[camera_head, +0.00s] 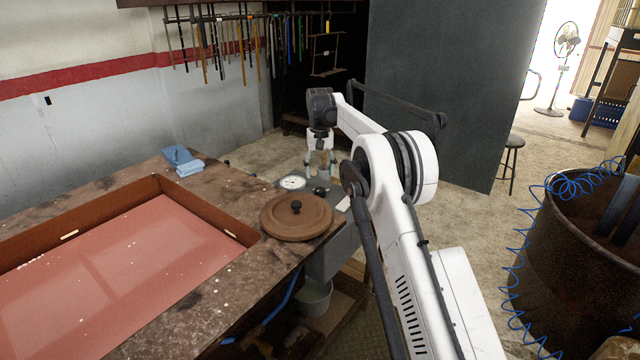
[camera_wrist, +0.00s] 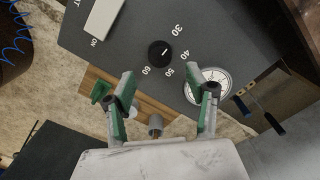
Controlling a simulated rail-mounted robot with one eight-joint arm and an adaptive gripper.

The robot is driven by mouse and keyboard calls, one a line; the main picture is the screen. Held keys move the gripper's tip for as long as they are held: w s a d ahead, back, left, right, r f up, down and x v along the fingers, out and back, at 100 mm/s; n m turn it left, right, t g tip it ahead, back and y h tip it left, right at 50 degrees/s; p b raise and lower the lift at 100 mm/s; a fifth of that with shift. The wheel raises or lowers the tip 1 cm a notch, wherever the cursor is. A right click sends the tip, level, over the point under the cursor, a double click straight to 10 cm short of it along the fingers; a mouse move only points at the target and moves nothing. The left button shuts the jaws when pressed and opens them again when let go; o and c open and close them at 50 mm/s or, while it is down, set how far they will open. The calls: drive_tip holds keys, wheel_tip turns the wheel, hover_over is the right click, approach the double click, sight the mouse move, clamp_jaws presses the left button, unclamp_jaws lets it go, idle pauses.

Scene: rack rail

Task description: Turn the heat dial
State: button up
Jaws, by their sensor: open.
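The black round heat dial (camera_wrist: 160,54) sits on a dark grey panel (camera_wrist: 120,40) in the wrist view, with white numbers 30, 40, 50 and 60 printed around it. In the head view the dial (camera_head: 320,190) is a small dark knob just below my gripper (camera_head: 320,174). My gripper (camera_wrist: 165,95) is open and empty in the wrist view, with its green-edged fingers apart. The dial appears between and beyond the fingertips, and I see no contact. The pointer mark on the dial is small.
A white gauge (camera_wrist: 211,86) lies beside the dial, near one finger. A white switch (camera_wrist: 103,17) marked ON sits on the panel's other side. A brown round lid (camera_head: 296,217) with a black knob and a blue cloth (camera_head: 183,163) are on the workbench. A rusty barrel (camera_head: 575,250) stands at right.

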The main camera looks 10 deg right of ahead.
sight(320, 189)
drive_tip(key=shift+r, duration=2.25)
drive_tip(key=s+r+t, duration=0.2)
drive_tip(key=s+r, duration=0.7)
drive_tip(key=r, duration=0.3)
drive_tip(key=s+r+t, duration=0.1)
drive_tip(key=s+r, duration=0.2)
drive_tip(key=s, duration=0.5)
drive_tip(key=s+r+t, duration=0.1)
drive_tip(key=s+r, duration=0.2)
drive_tip(key=s, duration=0.5)
drive_tip(key=s+f+t, duration=0.1)
drive_tip(key=s+f, duration=0.1)
drive_tip(key=s, duration=1.5)
drive_tip(key=s+f+t, duration=0.2)
drive_tip(key=s+f, duration=0.8)
drive_tip(key=s, duration=0.4)
drive_tip(key=shift+s, duration=0.4)
